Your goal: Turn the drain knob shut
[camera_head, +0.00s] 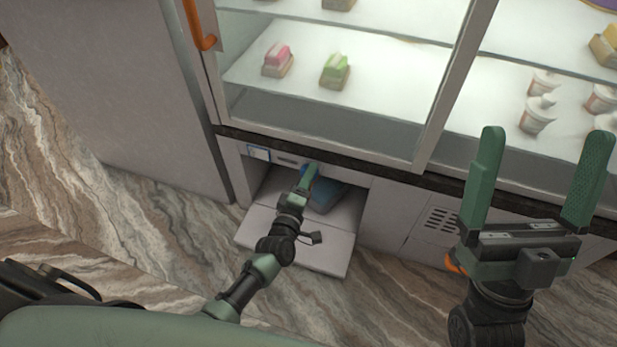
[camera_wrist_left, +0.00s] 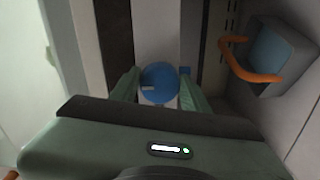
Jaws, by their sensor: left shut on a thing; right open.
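The blue round drain knob (camera_wrist_left: 158,82) sits between the fingers of my left gripper (camera_wrist_left: 160,92) in the left wrist view. A short pale mark shows on the knob's face. My left gripper (camera_head: 310,172) is shut on the knob, inside the low open compartment under the display case in the head view. The knob is mostly hidden behind the fingers there. My right gripper (camera_head: 538,185) is open and empty, held up at the right in front of the case.
The glass display case (camera_head: 330,120) holds sweets and cups above. A lowered flap (camera_head: 290,243) lies in front of the compartment. A blue-grey container with an orange handle (camera_wrist_left: 250,60) is beside the knob. A vent (camera_head: 440,220) is to the right.

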